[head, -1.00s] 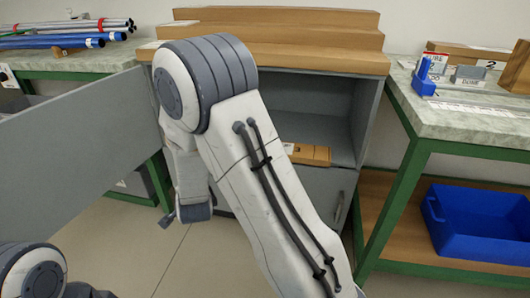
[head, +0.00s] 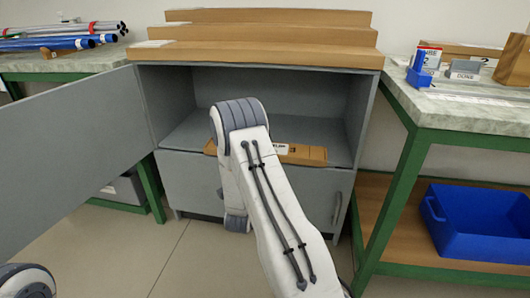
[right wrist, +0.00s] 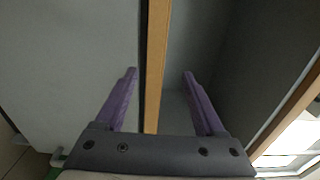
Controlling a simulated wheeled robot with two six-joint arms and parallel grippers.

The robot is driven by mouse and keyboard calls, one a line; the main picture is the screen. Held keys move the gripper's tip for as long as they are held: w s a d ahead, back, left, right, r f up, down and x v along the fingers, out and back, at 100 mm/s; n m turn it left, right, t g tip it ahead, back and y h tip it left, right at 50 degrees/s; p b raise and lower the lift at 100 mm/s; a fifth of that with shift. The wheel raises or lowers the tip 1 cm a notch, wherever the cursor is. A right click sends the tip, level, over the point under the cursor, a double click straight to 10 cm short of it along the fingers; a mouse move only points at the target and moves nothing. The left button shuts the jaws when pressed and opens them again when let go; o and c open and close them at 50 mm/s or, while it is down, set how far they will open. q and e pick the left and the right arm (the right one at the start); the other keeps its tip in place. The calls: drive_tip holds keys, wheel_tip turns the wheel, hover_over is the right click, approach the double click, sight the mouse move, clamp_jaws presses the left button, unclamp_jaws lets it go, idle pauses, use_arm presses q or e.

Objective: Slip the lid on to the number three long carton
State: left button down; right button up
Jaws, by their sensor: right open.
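A long, flat cardboard piece (head: 311,156) with a white label and what looks like a 3 lies on the shelf of the open grey cabinet (head: 180,95). I cannot tell whether it is the carton or its lid. My right arm hides part of it, and the right gripper is hidden in the head view. In the right wrist view my right gripper (right wrist: 158,73) is open, its purple fingers on either side of a tan strip (right wrist: 155,60), likely this piece's front edge. No contact is visible. My left gripper is out of view.
Long brown boards or boxes (head: 260,52) are stacked in steps on the cabinet. The cabinet door (head: 65,140) stands open at left. The right bench (head: 480,115) holds a carton marked 2 (head: 465,48), a blue holder (head: 419,78) and a DONE sign. A blue bin (head: 480,220) stands below.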

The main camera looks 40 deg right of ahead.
drive_tip(key=x, duration=0.1)
drive_tip(key=b+x, duration=0.1)
drive_tip(key=x, duration=0.1)
drive_tip(key=b+x, duration=0.1)
drive_tip(key=x, duration=0.1)
drive_tip(key=shift+w+a+f, duration=0.1)
drive_tip(key=shift+f, duration=0.25)
clamp_jaws()
drive_tip(key=shift+r, duration=0.1)
wheel_tip(320, 180, up, 10)
drive_tip(key=p, duration=0.5)
drive_tip(key=s+a+n+t+y+p, duration=0.25)
drive_tip(key=a+n+y+p, duration=0.35)
drive_tip(key=a, duration=0.9)
drive_tip(key=s+a+n+t+y+p, duration=0.1)
drive_tip(key=a+n+t+y, duration=0.45)
drive_tip(key=a, duration=0.85)
wheel_tip(320, 180, up, 39)
drive_tip(key=m+g+y+p, duration=0.1)
drive_tip(key=y+p, duration=0.1)
drive_tip(key=p, duration=3.6)
drive_tip(key=shift+a+g, duration=0.2)
drive_tip(key=shift+g, duration=0.1)
